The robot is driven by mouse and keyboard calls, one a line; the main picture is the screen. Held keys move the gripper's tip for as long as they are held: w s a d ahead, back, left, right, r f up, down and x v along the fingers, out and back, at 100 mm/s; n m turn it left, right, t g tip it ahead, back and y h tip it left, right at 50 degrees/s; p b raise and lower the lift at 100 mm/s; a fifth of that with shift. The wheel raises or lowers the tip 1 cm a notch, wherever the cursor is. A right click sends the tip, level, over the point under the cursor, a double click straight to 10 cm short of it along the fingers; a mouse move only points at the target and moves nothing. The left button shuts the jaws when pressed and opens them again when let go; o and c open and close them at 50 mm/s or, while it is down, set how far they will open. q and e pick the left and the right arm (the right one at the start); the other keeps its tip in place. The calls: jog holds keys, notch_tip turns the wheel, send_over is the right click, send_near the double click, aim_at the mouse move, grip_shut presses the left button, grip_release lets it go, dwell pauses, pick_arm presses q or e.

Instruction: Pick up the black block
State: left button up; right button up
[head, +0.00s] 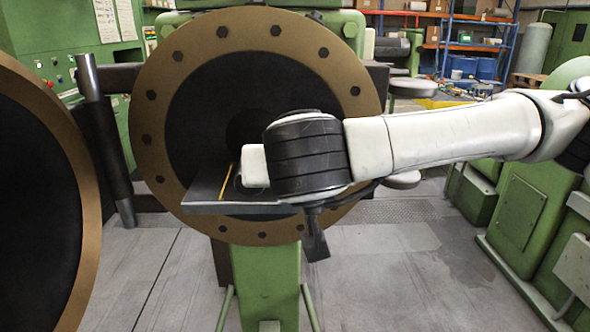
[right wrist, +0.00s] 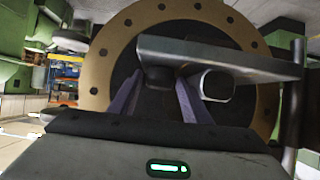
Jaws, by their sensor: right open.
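In the right wrist view, which looks upside down, a dark block-like shape (right wrist: 157,78) sits between the fingers of my right gripper (right wrist: 155,95), against the grey plate (right wrist: 215,52). I take it for the black block; whether the fingers touch it is unclear. A second dark, rounded shape with a pale edge (right wrist: 217,84) is just right of the right-hand finger. The fingers are apart. In the head view, the plate (head: 215,207) juts out before the round flange, and my right wrist covers its right part. The block is not clear there. My left gripper is not in view.
The brown-rimmed flange (head: 158,165) stands close behind the plate. Another round flange (head: 88,200) fills the left edge. A yellow strip (head: 225,180) lies on the plate. Green machines (head: 520,205) stand at right. The floor (head: 400,270) at lower right is clear.

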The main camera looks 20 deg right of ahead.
jog(key=c, duration=0.8)
jog(key=shift+r, duration=0.15)
